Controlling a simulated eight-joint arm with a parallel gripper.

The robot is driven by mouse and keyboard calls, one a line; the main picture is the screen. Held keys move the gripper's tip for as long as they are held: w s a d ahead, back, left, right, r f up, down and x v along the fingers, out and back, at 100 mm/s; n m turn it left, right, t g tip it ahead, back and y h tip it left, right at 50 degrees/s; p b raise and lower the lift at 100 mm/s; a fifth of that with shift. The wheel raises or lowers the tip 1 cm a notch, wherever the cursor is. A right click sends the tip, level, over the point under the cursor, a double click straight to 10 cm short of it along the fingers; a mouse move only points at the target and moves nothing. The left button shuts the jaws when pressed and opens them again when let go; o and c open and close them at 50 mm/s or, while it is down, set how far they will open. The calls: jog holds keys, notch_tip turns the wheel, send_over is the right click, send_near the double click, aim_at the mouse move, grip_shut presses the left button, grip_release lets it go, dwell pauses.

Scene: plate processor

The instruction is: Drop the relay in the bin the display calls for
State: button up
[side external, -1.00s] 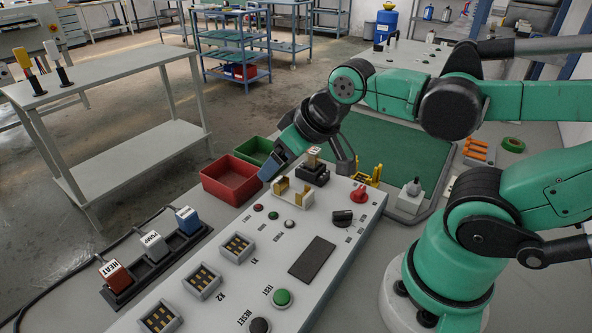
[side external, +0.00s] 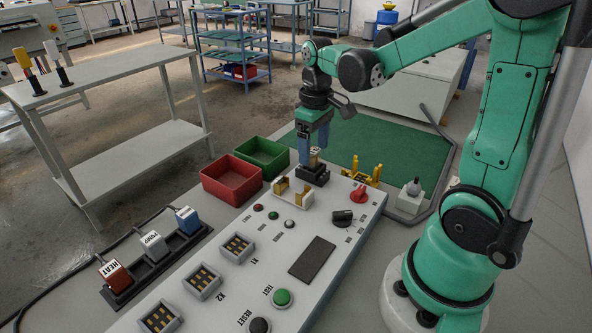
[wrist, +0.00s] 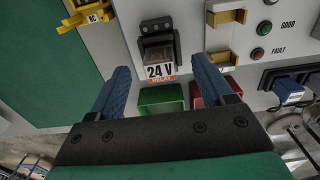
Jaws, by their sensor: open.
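The relay (side external: 315,161) is a pale block standing in a black socket (side external: 312,177) at the far end of the grey panel. In the wrist view the relay (wrist: 161,72) shows a "24 V RELAY" label. My gripper (side external: 313,150) points down at the relay, its blue fingers open. The red bin (side external: 231,184) and green bin (side external: 262,156) stand side by side, left of the panel, and look empty. The dark display (side external: 312,258) shows no readable text.
A cream holder (side external: 291,192) stands just in front of the socket. A yellow bracket (side external: 362,174) and red knob (side external: 359,193) are to the right. Labelled plugs (side external: 153,246) sit in a black rack at left. A green mat (side external: 385,150) lies behind, with clear space.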

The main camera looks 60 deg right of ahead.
jog(key=shift+f, duration=1.15)
